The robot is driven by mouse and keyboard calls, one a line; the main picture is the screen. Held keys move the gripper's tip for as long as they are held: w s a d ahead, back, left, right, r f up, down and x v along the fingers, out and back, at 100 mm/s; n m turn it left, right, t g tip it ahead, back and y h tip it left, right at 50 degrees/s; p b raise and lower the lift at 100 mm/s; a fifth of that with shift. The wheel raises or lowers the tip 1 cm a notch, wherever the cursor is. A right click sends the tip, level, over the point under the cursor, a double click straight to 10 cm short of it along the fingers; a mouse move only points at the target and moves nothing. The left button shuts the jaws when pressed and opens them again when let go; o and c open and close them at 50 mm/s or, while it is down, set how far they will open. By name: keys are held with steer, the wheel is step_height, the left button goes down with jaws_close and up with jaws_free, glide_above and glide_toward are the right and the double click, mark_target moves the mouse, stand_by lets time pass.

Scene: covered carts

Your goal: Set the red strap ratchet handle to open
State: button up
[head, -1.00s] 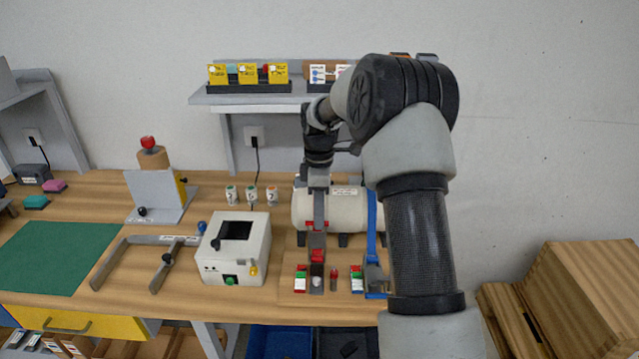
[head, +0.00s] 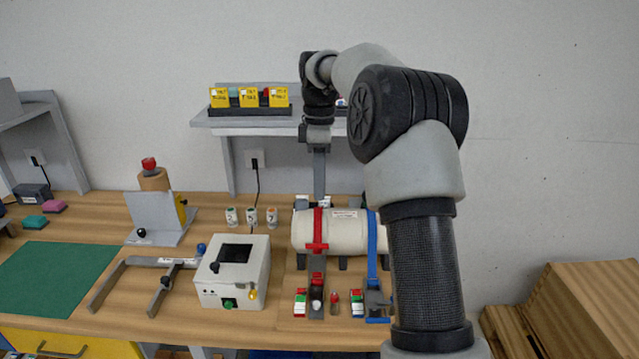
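The red strap (head: 318,228) runs over the front of a white cylindrical tank (head: 343,232). At its lower end is the red strap's ratchet (head: 317,266), a grey and dark piece with red parts, in front of the tank. Its handle's exact angle is too small to make out. My gripper (head: 319,200) points down above the strap's upper end, apart from the ratchet and seemingly clear of the tank. Its fingers look like one narrow grey bar from here, so their opening does not show. Nothing held is visible.
A white box (head: 233,275) stands left. A shelf (head: 245,122) is behind my gripper.

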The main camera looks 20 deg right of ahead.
steer(key=shift+c, duration=0.4)
steer(key=shift+s+f, duration=0.1)
steer(key=c, duration=0.3)
steer(key=s+f+t+b, duration=0.1)
steer(key=s+b, duration=0.1)
steer(key=b, duration=0.1)
steer(key=s+f+t+y+b, duration=0.1)
steer(key=s+b, duration=0.1)
steer(key=b, duration=0.2)
steer(key=s+f+t+b, duration=0.1)
steer(key=s+b, duration=0.1)
steer(key=b, duration=0.1)
steer(key=shift+s+a+b, duration=0.15)
steer(key=shift+a+b, duration=0.2)
jaws_close()
steer(key=s+f+m+t+y+b, duration=0.1)
steer(key=s+f+t+b, duration=0.1)
steer(key=s+t+b, duration=0.3)
steer(key=w+f+g+b, duration=0.1)
steer(key=w+f, duration=0.6)
steer(key=f, duration=0.2)
steer(key=shift+b, duration=0.4)
steer(key=shift+w+a, duration=0.1)
steer(key=shift+w, duration=0.05)
